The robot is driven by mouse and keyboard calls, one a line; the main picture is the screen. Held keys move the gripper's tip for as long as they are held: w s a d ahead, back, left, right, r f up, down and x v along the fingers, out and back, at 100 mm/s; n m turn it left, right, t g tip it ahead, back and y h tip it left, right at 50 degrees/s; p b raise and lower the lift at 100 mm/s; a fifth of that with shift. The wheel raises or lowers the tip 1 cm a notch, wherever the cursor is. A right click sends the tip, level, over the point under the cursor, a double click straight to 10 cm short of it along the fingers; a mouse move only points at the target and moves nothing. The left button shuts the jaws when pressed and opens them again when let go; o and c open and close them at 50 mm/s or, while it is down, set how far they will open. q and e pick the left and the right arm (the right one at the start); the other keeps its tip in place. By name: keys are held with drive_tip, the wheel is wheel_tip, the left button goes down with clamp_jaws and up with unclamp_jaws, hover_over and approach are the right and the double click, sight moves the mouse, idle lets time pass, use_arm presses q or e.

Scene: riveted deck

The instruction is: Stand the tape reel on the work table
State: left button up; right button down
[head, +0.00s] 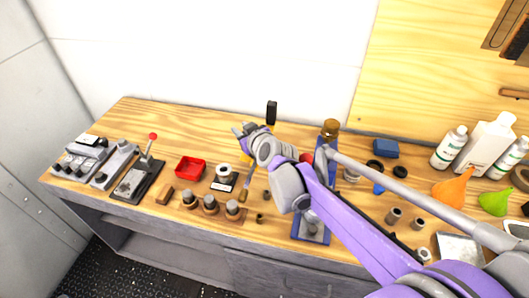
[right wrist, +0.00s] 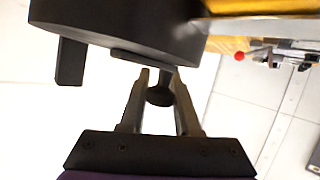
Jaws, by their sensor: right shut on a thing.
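The tape reel (head: 271,112) seems to be the black and yellow thing mostly hidden behind my right wrist in the head view. Its black upper part stands up against the white wall, with a little yellow below. In the right wrist view its dark round body (right wrist: 120,28) fills the upper left, close to the fingers. My right gripper (head: 243,130) is shut on it, with a dark knob-like part between the fingers. I cannot tell whether the reel touches the work table (head: 120,120). My left gripper is not in view.
Below the gripper stand a red tray (head: 190,167), a small spool (head: 223,171) and a row of grey-topped pegs (head: 210,203). A lever box (head: 138,181) is at left. Bottles (head: 449,148) and funnels crowd the right. The back left of the table is clear.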

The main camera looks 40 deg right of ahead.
wheel_tip(320, 180, down, 12)
drive_tip(key=shift+w+d+r+b, duration=0.1)
drive_tip(key=shift+d+r+b, duration=0.1)
drive_tip(key=shift+b, duration=0.85)
drive_tip(key=d, duration=0.1)
drive_tip(key=w+d, duration=0.1)
drive_tip(key=d, duration=0.1)
drive_tip(key=shift+w+d+f+p, duration=0.25)
drive_tip(key=shift+d+p, duration=0.05)
drive_tip(key=shift+f, duration=0.35)
drive_tip(key=shift+a, duration=0.1)
drive_tip(key=c, duration=0.6)
unclamp_jaws()
